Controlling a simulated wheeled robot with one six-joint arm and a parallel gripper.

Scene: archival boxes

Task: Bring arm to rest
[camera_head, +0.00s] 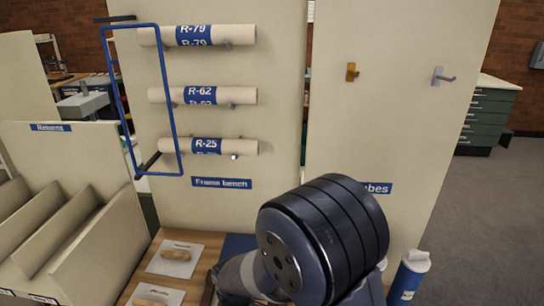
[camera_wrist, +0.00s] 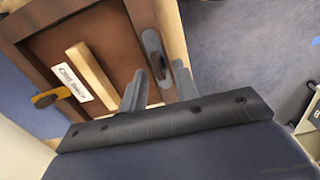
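My arm's large dark rounded joint fills the lower middle of the head view, and my gripper is hidden there. In the wrist view my gripper (camera_wrist: 161,75) shows two grey fingers apart, with nothing seen between them but the background. Beyond the fingers is a brown wooden tray or frame (camera_wrist: 108,38) with a pale strip and a white label (camera_wrist: 73,83), whose writing is too blurred to read surely. I cannot tell how far the fingers are from it.
A panel (camera_head: 270,120) carries labelled tubes (camera_head: 222,146) and a blue wire frame (camera_head: 167,100). A Returns rack (camera_head: 60,175) stands left. A white-and-blue bottle (camera_head: 409,275) stands right. Open floor (camera_head: 480,230) lies right.

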